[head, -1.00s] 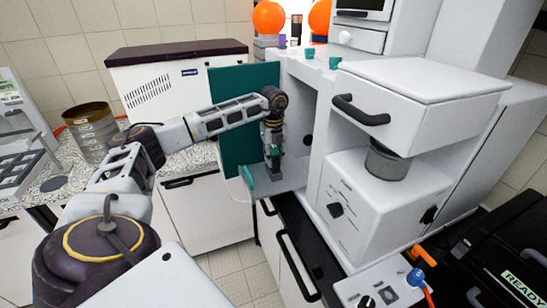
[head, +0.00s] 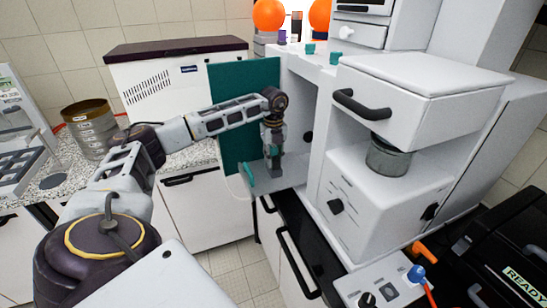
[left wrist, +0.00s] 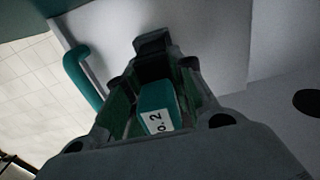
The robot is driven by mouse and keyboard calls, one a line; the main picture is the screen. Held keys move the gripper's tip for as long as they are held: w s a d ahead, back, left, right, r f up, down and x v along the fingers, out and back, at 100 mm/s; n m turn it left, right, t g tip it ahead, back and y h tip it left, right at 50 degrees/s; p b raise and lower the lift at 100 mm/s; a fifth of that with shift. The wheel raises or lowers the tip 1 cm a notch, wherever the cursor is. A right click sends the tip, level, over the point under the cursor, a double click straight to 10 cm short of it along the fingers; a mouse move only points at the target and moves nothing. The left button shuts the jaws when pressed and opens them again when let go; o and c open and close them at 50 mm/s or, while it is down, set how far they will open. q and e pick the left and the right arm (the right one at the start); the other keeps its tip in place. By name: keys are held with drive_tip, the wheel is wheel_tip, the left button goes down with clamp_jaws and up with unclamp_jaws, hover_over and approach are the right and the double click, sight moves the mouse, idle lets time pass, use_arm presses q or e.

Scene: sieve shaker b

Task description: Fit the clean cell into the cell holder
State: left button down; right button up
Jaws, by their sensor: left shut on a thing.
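My left gripper (head: 273,165) points down inside an open white compartment, over its pale floor. In the left wrist view the gripper (left wrist: 153,62) is shut around a teal-topped piece with a white label reading "o. 2" (left wrist: 157,108), which I take to be the cell. The piece's lower end is hidden between the fingers. I cannot make out the cell holder apart from the gripper, so I cannot tell whether the cell touches it. My right gripper is not in view.
A teal door panel (head: 230,115) stands open beside the compartment, close behind my left forearm. A teal handle (head: 248,176) rises at the floor's front edge. The compartment's white side wall (head: 318,120) is close on the right. A white cabinet (head: 375,200) stands further right.

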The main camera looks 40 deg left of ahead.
use_arm(q)
drive_tip(key=shift+f, duration=0.15)
drive_tip(key=c, duration=1.1)
unclamp_jaws()
wheel_tip(320, 180, up, 12)
drive_tip(key=shift+r, duration=0.1)
idle(0.8)
